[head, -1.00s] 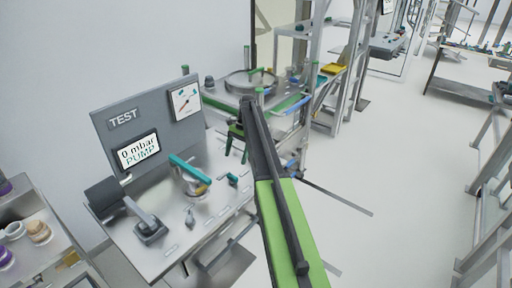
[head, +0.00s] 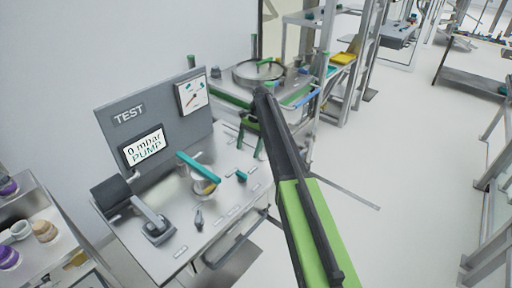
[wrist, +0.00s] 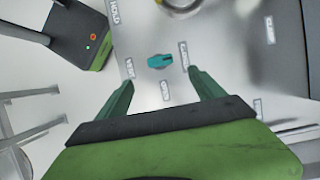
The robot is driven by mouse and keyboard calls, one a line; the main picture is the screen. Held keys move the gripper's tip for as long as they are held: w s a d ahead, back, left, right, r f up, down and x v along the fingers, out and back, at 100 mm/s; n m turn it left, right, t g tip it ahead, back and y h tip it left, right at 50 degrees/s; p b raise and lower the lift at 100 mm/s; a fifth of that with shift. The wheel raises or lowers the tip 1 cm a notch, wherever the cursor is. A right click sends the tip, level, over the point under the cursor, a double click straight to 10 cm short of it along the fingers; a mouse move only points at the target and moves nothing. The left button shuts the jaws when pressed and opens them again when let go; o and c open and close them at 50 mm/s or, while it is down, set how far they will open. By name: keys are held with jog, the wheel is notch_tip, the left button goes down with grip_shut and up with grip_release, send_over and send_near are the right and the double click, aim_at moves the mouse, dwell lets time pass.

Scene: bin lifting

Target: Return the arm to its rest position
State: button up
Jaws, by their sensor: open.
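My arm (head: 312,225) with its green link reaches forward over the right side of the test bench (head: 225,228). My gripper (head: 251,153) hangs at its end with dark green fingers apart and nothing between them. In the wrist view, the open gripper (wrist: 160,76) has its fingertips either side of a small teal knob (wrist: 160,62), which lies beyond them on the labelled plate; contact is not visible. The knob (head: 241,175) also shows on the bench in the head view, below the fingers.
The grey TEST panel (head: 165,115) has a screen reading 0 mbar PUMP (head: 144,147). A teal-handled clamp (head: 198,166) and a black-topped lever device (head: 150,222) stand on the bench. A round-topped station (head: 258,72) is behind. The floor to the right (head: 400,190) is open.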

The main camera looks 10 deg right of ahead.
jog(key=s+d+f+n+t+h, duration=0.1)
jog(key=s+d+n, duration=0.1)
jog(key=s, duration=0.8)
jog(key=s+d+f+n+t+h+b, duration=0.1)
jog(key=s+d+n, duration=0.2)
jog(key=s, duration=0.7)
jog(key=s+d+f+n+t+h, duration=0.1)
jog(key=s+n, duration=0.3)
jog(key=s, duration=0.7)
jog(key=shift+d+f+b, duration=0.25)
jog(key=shift+d+b, duration=0.1)
jog(key=shift+d, duration=0.45)
